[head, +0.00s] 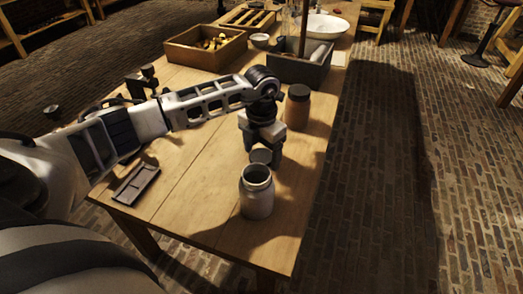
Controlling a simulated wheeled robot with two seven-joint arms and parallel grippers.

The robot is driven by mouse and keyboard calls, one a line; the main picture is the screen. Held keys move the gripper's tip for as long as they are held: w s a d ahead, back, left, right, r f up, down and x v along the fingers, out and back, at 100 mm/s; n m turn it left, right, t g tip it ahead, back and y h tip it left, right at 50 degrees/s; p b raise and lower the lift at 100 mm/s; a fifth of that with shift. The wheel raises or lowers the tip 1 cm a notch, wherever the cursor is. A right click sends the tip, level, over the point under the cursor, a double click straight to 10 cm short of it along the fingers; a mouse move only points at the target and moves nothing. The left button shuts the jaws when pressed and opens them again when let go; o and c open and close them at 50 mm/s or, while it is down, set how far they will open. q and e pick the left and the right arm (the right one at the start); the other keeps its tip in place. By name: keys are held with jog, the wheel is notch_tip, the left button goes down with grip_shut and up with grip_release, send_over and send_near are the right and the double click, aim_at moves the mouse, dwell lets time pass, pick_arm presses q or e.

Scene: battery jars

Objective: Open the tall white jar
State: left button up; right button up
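The tall white jar (257,198) stands upright near the front right of the wooden table, and its round mouth is uncovered. A dark grey round lid (261,157) shows just behind and above the jar's mouth, apart from its rim. My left gripper (263,151) points down behind the jar, with its fingers on both sides of the lid, and looks shut on it. The fingers partly hide the lid. My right gripper is not in view.
A brown jar (298,108) with a dark lid stands just behind my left gripper. A grey box (315,76) and a wooden crate (183,57) stand farther back. A small dark tray (136,184) lies at left. The table's right edge is close to the white jar.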

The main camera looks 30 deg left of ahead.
aim_at(262, 156)
pick_arm(q)
jog(key=shift+r, duration=0.1)
notch_tip(262, 156, up, 12)
jog(key=shift+r, duration=0.15)
dwell(0.5)
